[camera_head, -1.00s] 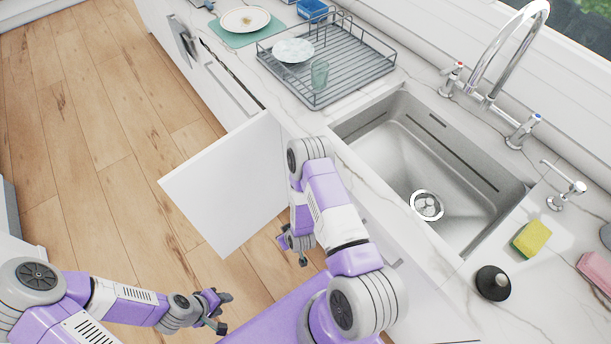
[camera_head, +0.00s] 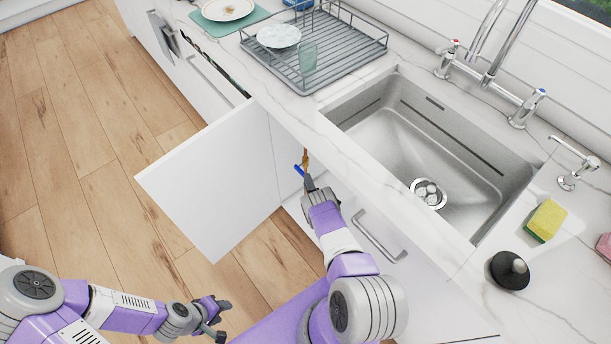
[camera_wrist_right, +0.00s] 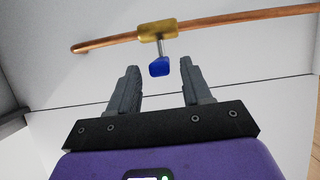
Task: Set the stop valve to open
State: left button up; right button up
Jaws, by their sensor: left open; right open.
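The stop valve has a brass body (camera_wrist_right: 157,30) on a copper pipe (camera_wrist_right: 235,21), with a blue handle (camera_wrist_right: 160,67) on a short stem. The blue handle (camera_head: 299,171) and a bit of copper pipe (camera_head: 305,157) show at the cabinet opening in the head view; the rest is hidden. My right gripper (camera_wrist_right: 159,68) is open, its fingers either side of the handle in the wrist picture. I cannot tell whether the handle is between the fingertips or just beyond them. My left gripper (camera_head: 220,317) is open and empty above the floor, away from the valve.
An open white cabinet door (camera_head: 215,180) stands left of my right arm. The counter edge and sink (camera_head: 430,150) are above and right of it. A drawer handle (camera_head: 380,238) is close to the right arm. Wooden floor (camera_head: 80,130) at left is clear.

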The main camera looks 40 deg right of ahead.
aim_at(304, 172)
jog(key=b+x, duration=0.1)
jog(key=x, duration=0.3)
jog(key=shift+f+b, duration=0.15)
jog(key=shift+b, duration=0.15)
jog(key=shift+w+d, duration=0.15)
jog(key=shift+w, duration=0.4)
grip_shut()
